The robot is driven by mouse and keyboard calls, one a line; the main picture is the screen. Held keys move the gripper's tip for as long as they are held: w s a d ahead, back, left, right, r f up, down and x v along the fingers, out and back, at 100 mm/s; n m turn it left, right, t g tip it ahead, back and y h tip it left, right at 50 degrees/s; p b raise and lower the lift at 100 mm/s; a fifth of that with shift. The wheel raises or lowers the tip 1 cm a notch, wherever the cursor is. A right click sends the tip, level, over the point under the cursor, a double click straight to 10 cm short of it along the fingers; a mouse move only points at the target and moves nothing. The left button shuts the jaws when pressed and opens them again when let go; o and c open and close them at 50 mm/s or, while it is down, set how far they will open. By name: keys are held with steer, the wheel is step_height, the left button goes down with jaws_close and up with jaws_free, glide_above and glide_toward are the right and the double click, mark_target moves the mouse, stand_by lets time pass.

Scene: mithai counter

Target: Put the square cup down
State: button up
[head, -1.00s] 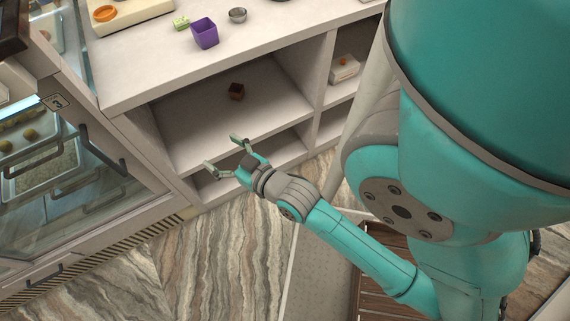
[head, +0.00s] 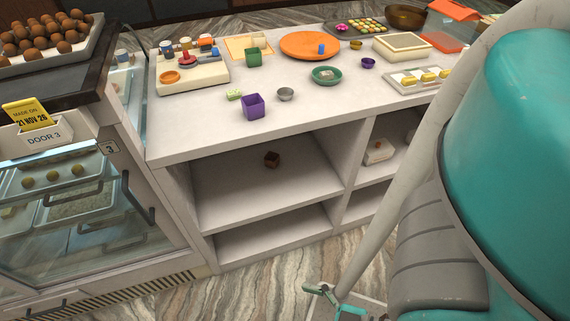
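A purple square cup (head: 253,107) stands upright on the white counter (head: 205,128), near its front edge. A green square cup (head: 253,57) stands farther back, by a cream-orange tray. My gripper (head: 335,299) is low at the bottom edge of the head view, in front of the shelves and well away from both cups. It is partly cut off by the frame. Its fingers look spread, and I see nothing held in it.
A small metal bowl (head: 285,94) and a light green piece (head: 234,94) sit close to the purple cup. A green bowl (head: 326,75) and an orange round board (head: 310,44) are farther back. Bare counter lies right of the purple cup.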

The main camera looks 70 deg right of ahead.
steer(key=w+d+f+m+h, duration=0.1)
steer(key=w+d+m+h, duration=0.15)
steer(key=w, duration=0.35)
steer(key=w+d+m+h, duration=0.1)
steer(key=w+d+h, duration=0.1)
steer(key=w+d, duration=0.3)
steer(key=m+g+h, duration=0.2)
steer(key=m+h, duration=0.3)
steer(key=h, duration=0.3)
glide_toward(256, 106)
steer(key=x, duration=0.7)
steer(key=shift+w+d+r, duration=0.15)
steer(key=shift+d+r, duration=0.1)
steer(key=shift+d, duration=0.05)
steer(key=shift+f+x, duration=0.2)
steer(key=shift+x, duration=1.15)
steer(key=shift+f+x, duration=0.2)
steer(key=shift+x, duration=1.15)
steer(key=shift+a, duration=0.1)
steer(key=c, duration=1.2)
steer(key=shift+o, duration=0.2)
steer(key=shift+r, duration=0.1)
